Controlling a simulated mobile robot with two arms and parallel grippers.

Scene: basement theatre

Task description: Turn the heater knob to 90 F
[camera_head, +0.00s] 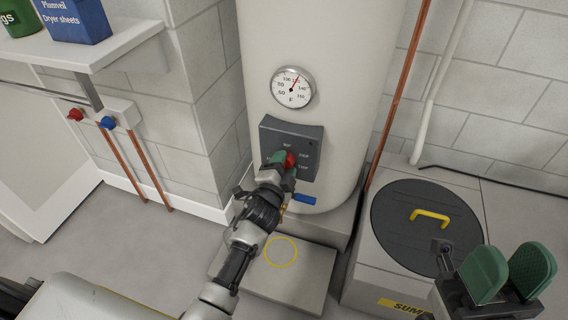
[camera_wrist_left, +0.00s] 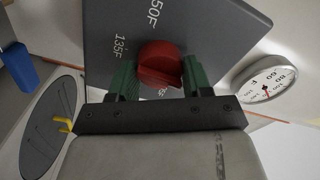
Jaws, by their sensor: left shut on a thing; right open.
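The red heater knob (camera_wrist_left: 160,65) sits on a dark grey control panel (camera_head: 312,137) on the front of the white water heater (camera_head: 330,50). My left gripper (camera_head: 281,164) is shut on the knob, with its green fingers on either side of it; the knob also shows in the head view (camera_head: 290,159). In the left wrist view the panel (camera_wrist_left: 215,25) shows the marks 150F and 135F; other marks are partly hidden by the knob and fingers. My right gripper (camera_head: 508,275) is open and empty at the lower right, above the sump lid.
A round gauge (camera_head: 292,88) is above the panel. A blue lever (camera_head: 304,199) is below it. A dark sump lid (camera_head: 400,225) with a yellow handle (camera_head: 430,217) is at the right. A copper pipe (camera_head: 398,95) runs beside the heater. A shelf (camera_head: 95,50) is at upper left.

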